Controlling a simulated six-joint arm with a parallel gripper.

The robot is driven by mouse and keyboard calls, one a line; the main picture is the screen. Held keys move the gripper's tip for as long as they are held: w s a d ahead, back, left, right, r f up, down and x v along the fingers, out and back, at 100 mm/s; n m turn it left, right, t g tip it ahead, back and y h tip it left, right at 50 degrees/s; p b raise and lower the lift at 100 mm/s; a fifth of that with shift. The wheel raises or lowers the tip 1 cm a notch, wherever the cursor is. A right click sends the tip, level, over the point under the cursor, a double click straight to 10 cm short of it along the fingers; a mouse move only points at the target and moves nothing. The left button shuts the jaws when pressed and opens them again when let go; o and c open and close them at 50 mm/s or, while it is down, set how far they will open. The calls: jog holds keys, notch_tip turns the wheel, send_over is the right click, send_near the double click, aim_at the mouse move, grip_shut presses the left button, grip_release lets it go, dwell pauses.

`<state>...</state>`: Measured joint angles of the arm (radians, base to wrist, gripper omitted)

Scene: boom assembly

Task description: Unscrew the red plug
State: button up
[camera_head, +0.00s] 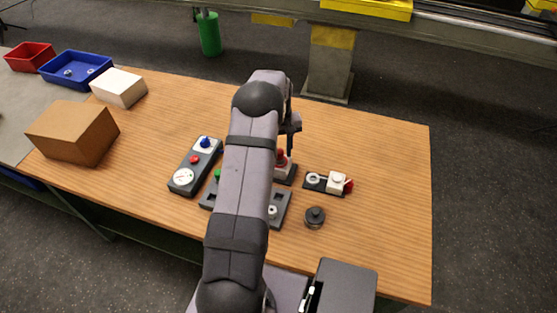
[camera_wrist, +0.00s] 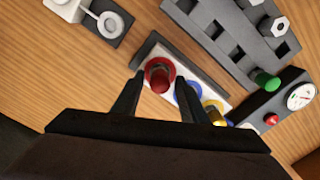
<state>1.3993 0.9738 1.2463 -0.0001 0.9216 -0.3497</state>
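The red plug (camera_wrist: 160,73) stands on a white plate with a dark edge (camera_wrist: 151,47), beside a blue ring (camera_wrist: 188,92) and a gold-coloured piece (camera_wrist: 213,112). In the head view the red plug (camera_head: 281,156) shows just right of my arm, which hides part of its plate. My gripper (camera_wrist: 159,84) is open in the wrist view. Its two dark fingers lie either side of the red plug, with a visible gap to each. Their exact height against the plug is hard to tell.
Left of my arm is a panel with gauge, red button and blue knob (camera_head: 195,166). A dark slotted tray (camera_head: 281,208) lies partly under my arm. A white-and-red switch unit (camera_head: 329,183) and a black knob (camera_head: 315,217) sit right. The table's right side is clear.

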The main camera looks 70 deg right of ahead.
grip_shut()
jog(key=n, duration=0.4)
jog(key=c, duration=0.8)
grip_release()
jog(key=shift+n, duration=0.3)
grip_shut()
jog(key=shift+n, duration=2.6)
jog(key=shift+r, duration=0.15)
jog(key=shift+r+p, duration=2.05)
jog(key=shift+r, duration=0.85)
